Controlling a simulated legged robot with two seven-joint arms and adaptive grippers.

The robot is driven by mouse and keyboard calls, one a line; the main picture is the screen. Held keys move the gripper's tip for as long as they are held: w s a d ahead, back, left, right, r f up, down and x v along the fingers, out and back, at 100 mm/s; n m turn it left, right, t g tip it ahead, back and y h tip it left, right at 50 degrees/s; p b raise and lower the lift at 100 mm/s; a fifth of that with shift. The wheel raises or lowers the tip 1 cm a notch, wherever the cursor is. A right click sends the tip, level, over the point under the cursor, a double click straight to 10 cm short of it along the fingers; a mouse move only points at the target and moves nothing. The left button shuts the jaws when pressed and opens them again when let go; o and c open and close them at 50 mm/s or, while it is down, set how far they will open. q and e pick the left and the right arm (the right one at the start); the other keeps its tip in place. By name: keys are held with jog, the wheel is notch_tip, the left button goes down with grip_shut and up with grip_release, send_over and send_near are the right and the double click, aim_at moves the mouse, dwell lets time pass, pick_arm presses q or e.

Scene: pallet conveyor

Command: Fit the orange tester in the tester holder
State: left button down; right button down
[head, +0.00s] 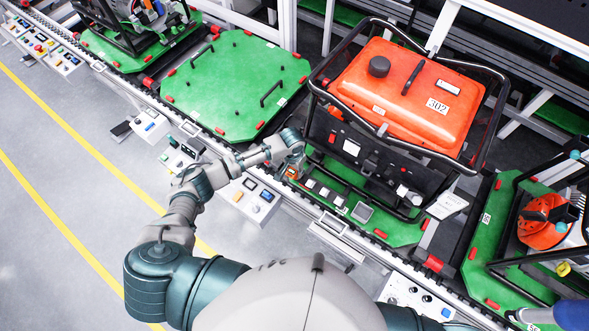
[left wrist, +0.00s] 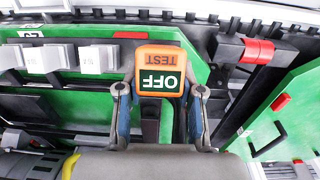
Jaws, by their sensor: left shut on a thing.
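In the head view my left gripper (head: 293,165) is at the front left corner of the generator's green pallet, and only a little of the tester (head: 292,173) shows. The tester is over or at the pallet's edge; I cannot tell whether it touches. I cannot make out the tester holder for certain; the gripper and tester may hide it.
The orange generator (head: 408,88) in its black frame stands close beside the gripper. White blocks (left wrist: 98,59) sit left of the tester. An empty green pallet (head: 235,82) is to the left. A control box (head: 250,196) stands along the conveyor's near edge.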

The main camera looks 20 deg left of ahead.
pick_arm(q)
jog(key=shift+w+f, duration=0.15)
jog(key=shift+f, duration=0.2)
jog(key=shift+a+f+b, duration=0.15)
jog(key=shift+f+b, duration=0.1)
jog(key=shift+b, duration=0.2)
jog(key=shift+w+f, duration=0.1)
jog(key=shift+f, duration=0.05)
jog(key=c, duration=0.9)
grip_release()
jog(key=shift+o, duration=1.2)
jog(key=shift+w, duration=0.1)
jog(key=shift+a, duration=0.1)
